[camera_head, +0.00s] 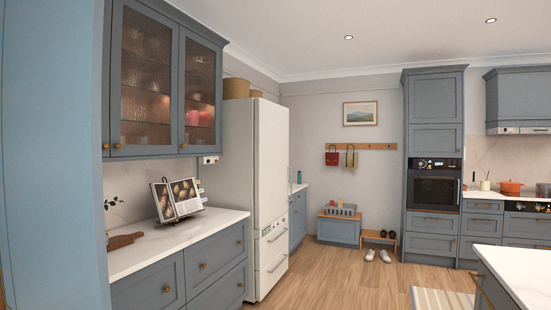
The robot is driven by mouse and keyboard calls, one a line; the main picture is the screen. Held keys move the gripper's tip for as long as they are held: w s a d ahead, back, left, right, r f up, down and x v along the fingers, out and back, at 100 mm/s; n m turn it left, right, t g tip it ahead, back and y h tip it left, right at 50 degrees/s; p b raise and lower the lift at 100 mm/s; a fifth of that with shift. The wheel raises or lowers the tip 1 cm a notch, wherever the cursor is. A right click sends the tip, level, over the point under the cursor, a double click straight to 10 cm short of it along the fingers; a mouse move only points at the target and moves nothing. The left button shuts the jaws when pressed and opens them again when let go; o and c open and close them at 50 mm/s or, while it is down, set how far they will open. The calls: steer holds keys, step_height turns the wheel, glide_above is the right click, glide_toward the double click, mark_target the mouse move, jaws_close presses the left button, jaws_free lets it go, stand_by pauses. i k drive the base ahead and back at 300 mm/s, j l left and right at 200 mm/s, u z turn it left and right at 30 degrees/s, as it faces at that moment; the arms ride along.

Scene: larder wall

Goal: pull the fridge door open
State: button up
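The white fridge (271,165) stands left of centre in the head view, past the left-hand counter. Its tall upper door looks shut, and the drawer fronts (272,258) below it look shut too. A thin handle shows near the right edge of the door, seen at a steep angle. My gripper is not in view.
A white counter (205,226) with an open cookbook (176,198) lies before the fridge on the left, under glass-fronted cabinets (150,80). An island corner (515,266) is at the lower right. Wooden floor (335,275) between is clear, with shoes (378,256) farther back.

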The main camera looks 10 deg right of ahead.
mark_target(271, 119)
steer(key=i+z, duration=0.15)
steer(key=z, duration=0.25)
steer(key=i, duration=7.45)
steer(key=l+z, duration=0.05)
steer(key=l, duration=0.1)
